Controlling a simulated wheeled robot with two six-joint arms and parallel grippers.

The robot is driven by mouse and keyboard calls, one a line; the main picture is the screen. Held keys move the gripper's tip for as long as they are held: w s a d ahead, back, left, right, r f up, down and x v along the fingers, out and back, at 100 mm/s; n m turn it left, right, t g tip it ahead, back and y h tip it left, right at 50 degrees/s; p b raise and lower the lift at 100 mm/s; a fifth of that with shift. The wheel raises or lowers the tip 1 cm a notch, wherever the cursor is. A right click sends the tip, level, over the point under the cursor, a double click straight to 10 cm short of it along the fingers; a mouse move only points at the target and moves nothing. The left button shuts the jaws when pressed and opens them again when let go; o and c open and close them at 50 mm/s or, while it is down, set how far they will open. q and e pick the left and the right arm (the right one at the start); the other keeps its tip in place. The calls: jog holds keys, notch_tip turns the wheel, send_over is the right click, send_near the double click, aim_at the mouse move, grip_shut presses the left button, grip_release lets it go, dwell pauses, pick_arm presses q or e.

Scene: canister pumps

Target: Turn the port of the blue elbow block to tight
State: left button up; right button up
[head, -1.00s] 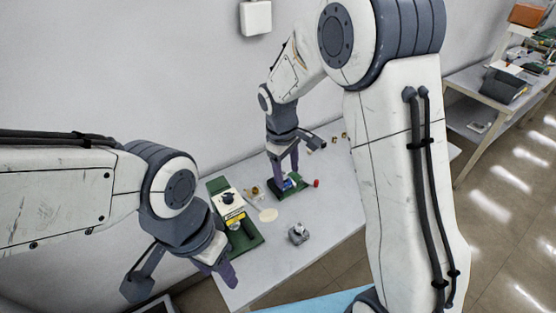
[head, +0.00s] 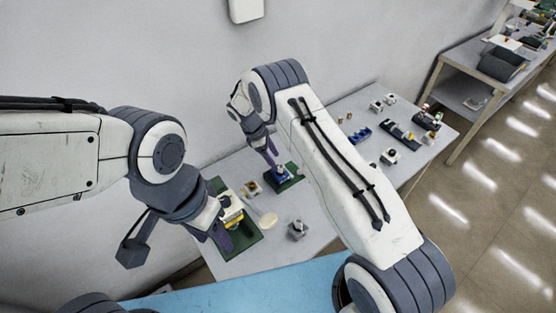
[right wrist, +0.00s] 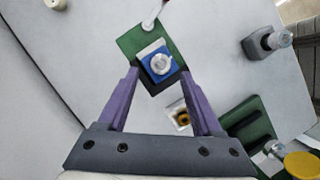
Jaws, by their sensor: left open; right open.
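The blue elbow block (right wrist: 150,56) sits on a green base plate (right wrist: 128,42), with a round silver port (right wrist: 160,64) facing the right wrist camera. It also shows in the head view (head: 279,174), partly hidden by my right gripper. My right gripper (right wrist: 160,74) is open, with its purple fingers on either side of the block's near part. I cannot tell whether they touch it. In the head view my right gripper (head: 271,157) is just above the block. My left gripper (head: 219,232) is open over another green plate (head: 246,243), beside a white and yellow part.
A brass-ringed fitting (right wrist: 182,117) lies close to my right gripper's fingers. Several parts stand at the table's far right.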

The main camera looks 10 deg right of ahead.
aim_at(279, 165)
jog(key=shift+p+x, duration=0.45)
jog(key=shift+x, duration=1.45)
grip_shut()
jog(key=shift+f+m+b, duration=0.15)
jog(key=shift+m+b, duration=0.15)
jog(key=shift+b, duration=0.35)
jog(key=m+g+b, duration=0.1)
jog(key=m+b, duration=0.1)
jog(key=b, duration=0.2)
jog(key=m+g+y+b, duration=0.1)
jog(key=m+b, duration=0.2)
jog(key=shift+w+d+f+b, duration=0.1)
jog(key=shift+w+b, duration=0.1)
jog(key=shift+b, duration=0.15)
jog(key=m+y+b, duration=0.1)
jog(key=m+b, duration=0.1)
jog(key=m, duration=0.1)
jog(key=shift+d+m+g, duration=0.15)
jog(key=shift+m+g, duration=0.25)
jog(key=shift+w+d+r+m+y+b, duration=0.15)
jog(key=shift+m+y+b, duration=0.3)
jog(key=shift+m, duration=0.5)
jog(key=shift+s+a+r+m+y+b, duration=0.15)
jog(key=shift+m+y+b, duration=0.25)
jog(key=shift+m, duration=0.55)
jog(key=shift+w+d, duration=0.1)
jog(key=shift+d, duration=0.05)
